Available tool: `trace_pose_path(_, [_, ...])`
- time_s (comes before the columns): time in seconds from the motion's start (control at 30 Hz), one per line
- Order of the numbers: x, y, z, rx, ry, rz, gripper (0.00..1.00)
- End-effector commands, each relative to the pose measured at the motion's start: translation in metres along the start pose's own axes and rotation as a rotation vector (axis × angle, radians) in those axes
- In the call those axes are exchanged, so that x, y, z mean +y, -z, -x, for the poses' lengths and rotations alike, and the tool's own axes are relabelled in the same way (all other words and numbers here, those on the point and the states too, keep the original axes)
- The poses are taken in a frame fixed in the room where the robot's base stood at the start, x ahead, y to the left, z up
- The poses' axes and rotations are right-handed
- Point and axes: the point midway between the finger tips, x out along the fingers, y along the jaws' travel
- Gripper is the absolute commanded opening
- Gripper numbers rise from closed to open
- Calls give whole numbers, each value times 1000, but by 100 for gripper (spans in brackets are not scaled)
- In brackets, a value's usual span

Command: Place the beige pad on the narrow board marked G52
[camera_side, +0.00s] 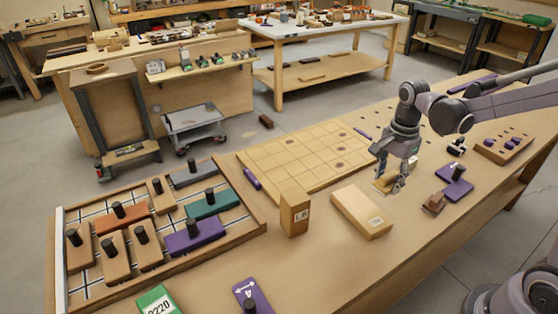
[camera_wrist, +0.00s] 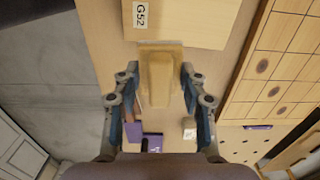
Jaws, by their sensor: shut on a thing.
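The narrow board marked G52 (camera_side: 358,208) lies flat on the bench, with its white label toward the front right corner. In the wrist view the board (camera_wrist: 195,22) fills the top, with the G52 label at its left. My gripper (camera_side: 389,184) is just behind and to the right of the board. It is shut on the beige pad (camera_wrist: 160,82), which sits between the two fingers (camera_wrist: 161,90). The pad (camera_side: 383,184) is partly hidden by the fingers in the side view. Its far end appears close to the board's edge; I cannot tell its exact height.
An upright wooden block (camera_side: 295,215) stands left of the board. A gridded panel (camera_side: 305,155) lies behind it. A tray (camera_side: 262,226) of coloured knobbed blocks is at left. A brown block (camera_side: 434,203) and a purple piece (camera_side: 456,185) lie at right.

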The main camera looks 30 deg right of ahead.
Motion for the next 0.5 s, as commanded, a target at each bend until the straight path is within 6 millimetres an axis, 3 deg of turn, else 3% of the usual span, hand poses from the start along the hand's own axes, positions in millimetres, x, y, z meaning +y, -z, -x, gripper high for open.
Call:
trace_pose_path(0.2, [-22, -31, -23, 0, 0, 3, 12])
trace_pose_path(0.5, [-29, -41, -40, 0, 0, -2, 12])
